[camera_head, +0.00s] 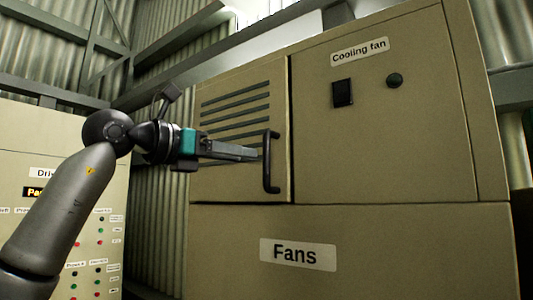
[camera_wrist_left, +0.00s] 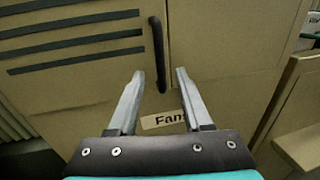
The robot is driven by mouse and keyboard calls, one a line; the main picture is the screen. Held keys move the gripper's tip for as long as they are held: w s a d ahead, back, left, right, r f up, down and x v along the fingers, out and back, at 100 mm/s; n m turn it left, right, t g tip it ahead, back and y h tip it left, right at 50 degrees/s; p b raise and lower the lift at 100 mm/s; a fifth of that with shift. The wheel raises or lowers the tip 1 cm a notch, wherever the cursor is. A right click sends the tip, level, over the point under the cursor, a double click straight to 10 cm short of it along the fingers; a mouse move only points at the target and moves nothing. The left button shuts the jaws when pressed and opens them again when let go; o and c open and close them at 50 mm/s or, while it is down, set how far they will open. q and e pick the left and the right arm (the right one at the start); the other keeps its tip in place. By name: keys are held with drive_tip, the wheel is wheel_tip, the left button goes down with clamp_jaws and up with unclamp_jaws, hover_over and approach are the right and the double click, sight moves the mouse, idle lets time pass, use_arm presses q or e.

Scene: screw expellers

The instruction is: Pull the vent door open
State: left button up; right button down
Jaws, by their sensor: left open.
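The vent door (camera_head: 225,178) is a beige panel with several dark slots, on the left of the cabinet front. It looks shut, flush with the cabinet. Its black upright bar handle (camera_head: 272,178) is near the door's right edge. My left gripper (camera_head: 257,153) comes in from the left, its fingers reaching towards the handle. In the left wrist view its open fingers (camera_wrist_left: 160,70) point at the handle (camera_wrist_left: 157,45), whose lower part appears between them. No grip on it shows, and I cannot tell the exact depth gap. My right gripper is not in view.
The beige cabinet (camera_head: 420,150) carries a "Cooling fan" label (camera_head: 359,51), a black switch (camera_head: 343,93) and a round dark knob (camera_head: 394,80). A "Fans" label (camera_head: 297,254) is below the door. A control panel (camera_head: 100,185) with small lights stands at left behind my arm.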

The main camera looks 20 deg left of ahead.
sight(264, 158)
use_arm(q)
drive_tip(key=p+x, duration=0.2)
drive_tip(key=x, duration=0.4)
drive_tip(key=shift+w+d+r, duration=0.1)
drive_tip(key=shift+w+d, duration=0.45)
drive_tip(key=shift+w, duration=0.25)
drive_tip(key=shift+c, duration=0.2)
clamp_jaws()
idle(0.5)
